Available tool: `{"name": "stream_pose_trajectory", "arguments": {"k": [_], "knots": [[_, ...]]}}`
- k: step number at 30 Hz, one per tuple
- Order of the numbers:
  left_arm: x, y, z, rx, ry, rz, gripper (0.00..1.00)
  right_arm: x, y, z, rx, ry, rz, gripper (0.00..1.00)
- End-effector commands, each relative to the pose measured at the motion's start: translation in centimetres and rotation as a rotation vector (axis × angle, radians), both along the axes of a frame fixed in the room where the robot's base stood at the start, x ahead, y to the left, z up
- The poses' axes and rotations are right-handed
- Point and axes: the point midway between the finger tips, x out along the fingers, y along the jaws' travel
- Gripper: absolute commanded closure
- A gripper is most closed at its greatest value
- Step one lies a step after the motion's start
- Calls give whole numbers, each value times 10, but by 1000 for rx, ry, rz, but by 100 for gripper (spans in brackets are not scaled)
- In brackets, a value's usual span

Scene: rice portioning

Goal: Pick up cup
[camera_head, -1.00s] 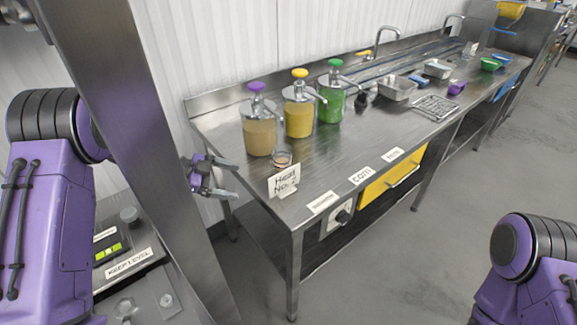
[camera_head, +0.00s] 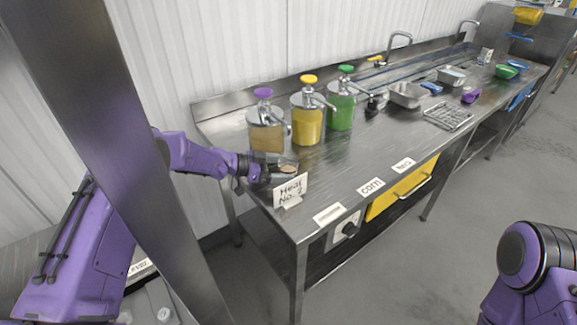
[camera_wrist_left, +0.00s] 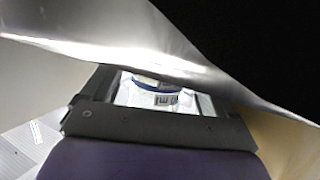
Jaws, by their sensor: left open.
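The cup (camera_head: 288,168), small and clear with something brownish in it, stands near the front left edge of the steel counter. It is behind the "Heat No. 2" card and partly hidden by it and by my gripper. My left gripper (camera_head: 281,170) reaches in from the left and is open, its fingers at the cup. I cannot tell whether they touch it. In the left wrist view, a rounded thing with a blue band and dark marks (camera_wrist_left: 158,90) shows beyond the gripper body, only partly visible. My right gripper is outside the views.
Three pump dispensers, with purple (camera_head: 265,130), yellow (camera_head: 306,122) and green (camera_head: 341,108) tops, stand just behind the cup. The card (camera_head: 290,187) stands close in front. Metal trays (camera_head: 408,95) and a wire rack (camera_head: 447,116) lie farther right. The front middle of the counter is clear.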

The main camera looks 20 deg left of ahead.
Motion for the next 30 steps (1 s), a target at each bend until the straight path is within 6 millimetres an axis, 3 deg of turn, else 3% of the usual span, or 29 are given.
{"name": "stream_pose_trajectory", "arguments": {"k": [3,4,9,11,12,22,30], "knots": [[0,0,-1,0,0,0,12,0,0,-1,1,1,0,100],[0,0,0,0,0,0,19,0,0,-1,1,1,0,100],[-1,1,-1,1,0,0,74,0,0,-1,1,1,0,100],[-1,1,-1,1,0,0,74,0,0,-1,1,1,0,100],[-1,1,-1,1,0,0,79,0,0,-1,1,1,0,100],[-1,1,2,1,0,-1,79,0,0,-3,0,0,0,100],[-1,0,21,1,-2,-2,79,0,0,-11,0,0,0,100]]}}
